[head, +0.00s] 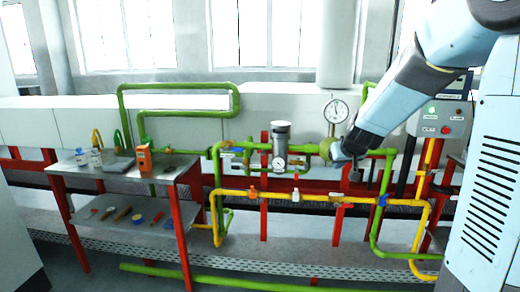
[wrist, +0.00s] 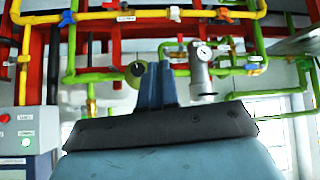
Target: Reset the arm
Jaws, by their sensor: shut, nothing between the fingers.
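My gripper (head: 343,158) is at the end of my blue-grey arm, which reaches in from the upper right in the head view. It is in front of the green pipes, just below the round pressure gauge (head: 336,111). Whether it touches a pipe cannot be told. In the wrist view my gripper's two blue fingers (wrist: 157,84) are together with nothing between them. The pipework appears upside down behind them.
A metal table (head: 125,172) with red legs stands at left, carrying bottles and an orange device (head: 144,158); tools lie on its lower shelf (head: 160,230). Yellow pipes (head: 330,198) run below green ones. A control box (head: 440,118) with a red button is at right.

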